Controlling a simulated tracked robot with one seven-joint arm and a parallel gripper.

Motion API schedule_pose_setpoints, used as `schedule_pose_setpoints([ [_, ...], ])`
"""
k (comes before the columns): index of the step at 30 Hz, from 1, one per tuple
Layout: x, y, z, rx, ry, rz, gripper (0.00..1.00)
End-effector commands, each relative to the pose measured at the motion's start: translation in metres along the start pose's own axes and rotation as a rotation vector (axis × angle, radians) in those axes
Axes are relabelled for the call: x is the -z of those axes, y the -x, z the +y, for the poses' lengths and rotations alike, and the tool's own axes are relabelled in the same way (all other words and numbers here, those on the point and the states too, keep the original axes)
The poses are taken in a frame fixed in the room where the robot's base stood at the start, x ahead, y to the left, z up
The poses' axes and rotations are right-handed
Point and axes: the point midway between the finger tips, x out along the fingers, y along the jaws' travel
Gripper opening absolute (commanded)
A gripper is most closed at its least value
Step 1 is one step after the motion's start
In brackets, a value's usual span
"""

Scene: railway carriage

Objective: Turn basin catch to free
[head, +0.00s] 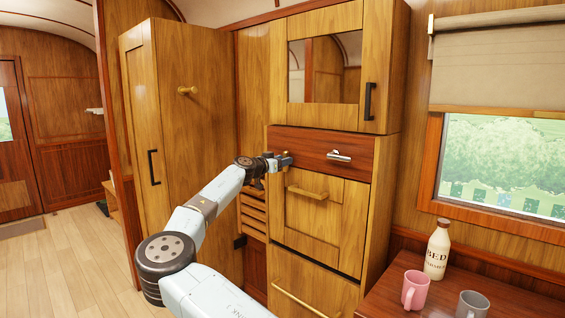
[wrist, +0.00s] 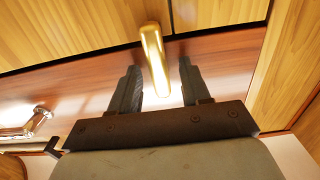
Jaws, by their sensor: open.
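A brass lever (wrist: 155,58), which looks like the basin catch, sits on the dark red panel (head: 312,144) of the wooden cabinet. In the wrist view it stands between the two dark fingers of my gripper (wrist: 160,78), with a gap visible on each side. Its far end overlaps the edge of the lighter wood panel. My gripper also shows in the head view (head: 286,160), at the left part of the red panel, where it hides the lever. The gripper is open. I cannot tell how deep the lever reaches between the fingers.
A silver handle (head: 339,155) is on the same panel, right of my gripper; it also shows in the wrist view (wrist: 24,124). A wooden bar handle (head: 307,192) juts out below. A table (head: 510,300) at right holds a bottle (head: 437,250), pink mug (head: 416,289) and grey mug (head: 472,304).

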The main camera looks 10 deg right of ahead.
Motion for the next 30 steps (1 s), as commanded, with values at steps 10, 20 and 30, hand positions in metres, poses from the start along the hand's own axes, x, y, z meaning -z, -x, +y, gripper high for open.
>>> schedule_pose_setpoints([
  [10, 0.0000, -0.0002, 0.0002, 0.000, 0.000, 0.000, 0.32],
  [20, 0.0001, -0.0004, 0.0002, 0.000, 0.000, 0.000, 0.00],
  [30, 0.0002, -0.0015, 0.0007, 0.000, 0.022, 0.000, 0.00],
])
